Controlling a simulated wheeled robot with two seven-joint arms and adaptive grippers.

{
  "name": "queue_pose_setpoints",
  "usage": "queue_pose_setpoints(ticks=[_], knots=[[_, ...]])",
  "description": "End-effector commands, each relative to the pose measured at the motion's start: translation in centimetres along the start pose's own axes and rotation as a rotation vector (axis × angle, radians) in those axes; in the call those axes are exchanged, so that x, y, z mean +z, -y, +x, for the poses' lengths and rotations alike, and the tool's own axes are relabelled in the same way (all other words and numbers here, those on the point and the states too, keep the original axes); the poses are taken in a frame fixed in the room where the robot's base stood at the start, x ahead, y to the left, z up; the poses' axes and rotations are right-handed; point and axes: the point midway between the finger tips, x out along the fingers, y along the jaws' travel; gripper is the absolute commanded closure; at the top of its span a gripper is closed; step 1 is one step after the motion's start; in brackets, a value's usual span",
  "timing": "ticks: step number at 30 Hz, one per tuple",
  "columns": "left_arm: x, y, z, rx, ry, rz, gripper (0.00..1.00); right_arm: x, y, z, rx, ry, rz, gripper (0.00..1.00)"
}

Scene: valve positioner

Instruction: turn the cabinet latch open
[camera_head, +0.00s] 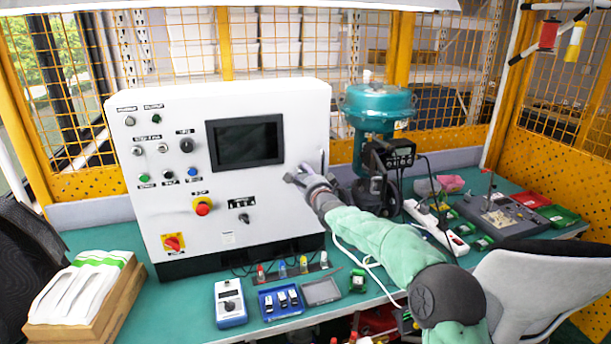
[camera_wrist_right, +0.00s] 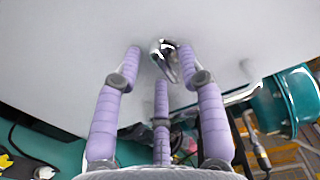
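The cabinet (camera_head: 275,130) is a large white control box with a screen and several buttons on its front. Its chrome latch (camera_wrist_right: 165,57) shows in the right wrist view against the pale panel. My right gripper (camera_head: 303,178) is at the right side of the cabinet front in the head view, where it largely hides the latch. In the right wrist view the gripper (camera_wrist_right: 161,60) has purple fingers spread apart, with the latch between the two upper fingertips. The right-hand fingertip is very close to the latch; I cannot tell whether it touches. My left gripper is not in view.
A teal valve actuator (camera_head: 376,108) stands close behind my right arm. A power strip (camera_head: 436,225) and cables lie on the green table (camera_head: 190,308). Small trays and a blue-white meter (camera_head: 230,303) lie in front of the cabinet. A grey chair (camera_head: 535,290) is at the right.

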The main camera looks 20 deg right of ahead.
Motion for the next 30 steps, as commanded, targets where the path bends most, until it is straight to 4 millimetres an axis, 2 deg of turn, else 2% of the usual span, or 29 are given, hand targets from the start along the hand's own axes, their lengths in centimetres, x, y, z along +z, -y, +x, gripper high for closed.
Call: queue_pose_setpoints(ticks=[8,13,30], knots=[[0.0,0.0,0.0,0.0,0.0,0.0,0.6,0.0,0.4,-0.1,-0.006,0.0,-0.001,0.6],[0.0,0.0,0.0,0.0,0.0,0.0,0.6,0.0,0.5,-1.2,-0.007,0.0,-0.001,0.6],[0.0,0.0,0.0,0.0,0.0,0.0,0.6,0.0,0.2,-9.4,-0.004,-0.001,-0.001,0.6]])
